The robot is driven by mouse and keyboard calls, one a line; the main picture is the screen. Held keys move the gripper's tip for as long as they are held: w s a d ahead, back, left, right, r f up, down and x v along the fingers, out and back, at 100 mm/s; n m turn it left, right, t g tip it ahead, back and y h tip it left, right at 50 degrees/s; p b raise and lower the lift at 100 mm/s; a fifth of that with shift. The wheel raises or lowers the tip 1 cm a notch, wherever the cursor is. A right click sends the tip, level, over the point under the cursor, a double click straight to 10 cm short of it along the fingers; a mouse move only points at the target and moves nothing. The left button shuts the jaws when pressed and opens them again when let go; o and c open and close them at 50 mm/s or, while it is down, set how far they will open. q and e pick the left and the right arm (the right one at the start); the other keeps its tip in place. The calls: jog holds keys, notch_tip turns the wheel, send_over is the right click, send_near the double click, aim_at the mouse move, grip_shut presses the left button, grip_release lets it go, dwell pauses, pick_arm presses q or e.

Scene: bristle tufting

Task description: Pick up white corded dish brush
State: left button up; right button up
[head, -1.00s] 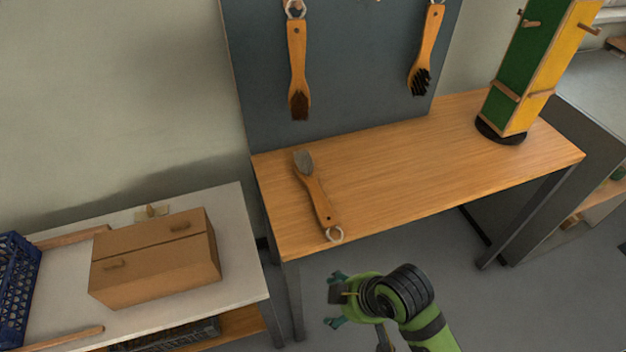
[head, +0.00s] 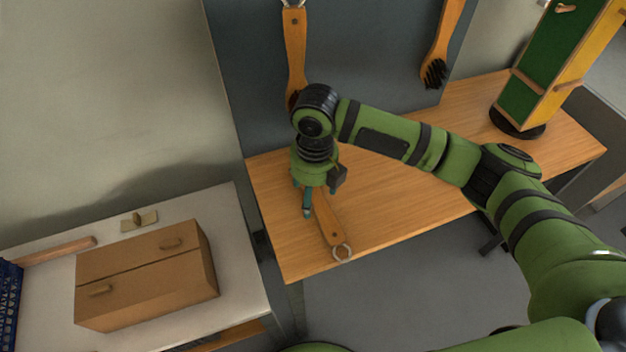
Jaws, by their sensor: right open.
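The dish brush (head: 328,222) lies on the wooden table, its wooden handle pointing toward the front edge with a pale cord loop at its end. Its bristle head is hidden behind my right gripper. My right gripper (head: 311,203) is open and points down over the head end of the brush. One teal finger shows beside the handle on its left. I cannot tell whether the fingers touch the brush. My left gripper is not in view.
Two brushes hang on the dark board behind the table, one dark-bristled (head: 442,45) and one partly covered by my arm (head: 294,45). A green and yellow post (head: 545,75) stands at the table's right end. A cardboard box (head: 145,275) sits on the white table at left.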

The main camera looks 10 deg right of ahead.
aim_at(318, 207)
jog(key=shift+w+d+r, duration=0.2)
jog(key=shift+w+d, duration=0.2)
jog(key=shift+w+d+f+n, duration=0.1)
jog(key=shift+d+f+n, duration=0.05)
jog(key=shift+n, duration=0.15)
jog(key=shift+f+p, duration=0.4)
jog(key=shift+f, duration=0.4)
notch_tip(318, 207, down, 4)
jog(key=shift+d+r+p, duration=0.15)
jog(key=shift+r+p, duration=0.05)
jog(key=shift+p, duration=0.35)
jog(key=shift+f, duration=0.6)
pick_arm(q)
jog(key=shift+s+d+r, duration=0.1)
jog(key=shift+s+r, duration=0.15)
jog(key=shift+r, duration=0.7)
pick_arm(e)
jog(key=c, duration=1.3)
